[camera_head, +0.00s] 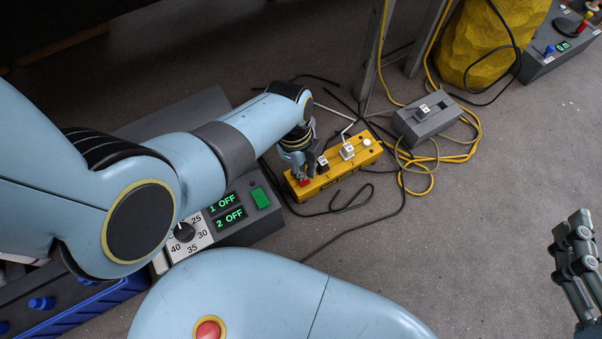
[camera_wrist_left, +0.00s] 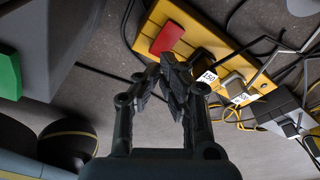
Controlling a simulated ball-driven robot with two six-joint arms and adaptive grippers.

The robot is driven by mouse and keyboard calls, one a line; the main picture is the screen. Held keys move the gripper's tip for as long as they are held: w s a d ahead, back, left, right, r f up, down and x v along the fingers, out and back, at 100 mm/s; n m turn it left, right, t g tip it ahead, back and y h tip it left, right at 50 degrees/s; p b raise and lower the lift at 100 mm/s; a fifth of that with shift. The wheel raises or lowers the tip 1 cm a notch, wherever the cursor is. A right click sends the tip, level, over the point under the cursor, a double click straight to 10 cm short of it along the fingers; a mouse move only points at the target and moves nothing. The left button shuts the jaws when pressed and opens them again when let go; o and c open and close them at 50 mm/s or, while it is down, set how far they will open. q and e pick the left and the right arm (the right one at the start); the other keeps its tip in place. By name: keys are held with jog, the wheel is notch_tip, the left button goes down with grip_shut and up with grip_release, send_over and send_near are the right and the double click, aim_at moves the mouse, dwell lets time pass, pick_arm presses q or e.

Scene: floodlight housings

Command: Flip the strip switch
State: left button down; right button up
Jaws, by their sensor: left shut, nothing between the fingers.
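The yellow power strip (camera_head: 335,170) lies on the floor near the middle of the head view, with white plugs (camera_head: 347,150) on it. Its red rocker switch (camera_head: 304,183) is at the near left end, and its tilt cannot be made out. My left gripper (camera_head: 299,169) is shut and empty, low over that end. In the left wrist view, the fingertips (camera_wrist_left: 174,66) appear just below the red switch (camera_wrist_left: 166,39); contact cannot be told. My right gripper (camera_head: 577,245) shows at the right edge, far from the strip; its jaw opening is unclear.
A grey control box with a dial, a green button (camera_head: 260,197) and "1 OFF, 2 OFF" displays (camera_head: 227,209) sits left of the strip. A grey box (camera_head: 428,118), yellow cable coils (camera_head: 465,147) and black cords lie around it.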

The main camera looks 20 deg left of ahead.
aim_at(303, 181)
pick_arm(q)
jog(key=shift+r+p, duration=0.35)
jog(key=shift+r, duration=0.1)
jog(key=shift+r+p, duration=0.3)
jog(key=shift+w+r+p, duration=0.15)
jog(key=shift+r+p, duration=0.4)
jog(key=shift+r, duration=0.1)
jog(key=shift+r+p, duration=0.35)
jog(key=shift+r, duration=0.2)
pick_arm(e)
jog(key=s+d+f+g+h, duration=0.1)
jog(key=s+f+g, duration=0.4)
jog(key=f+g, duration=0.1)
jog(key=shift+d+m+g, duration=0.15)
jog(key=shift+m+g, duration=0.25)
pick_arm(q)
jog(key=shift+f, duration=0.1)
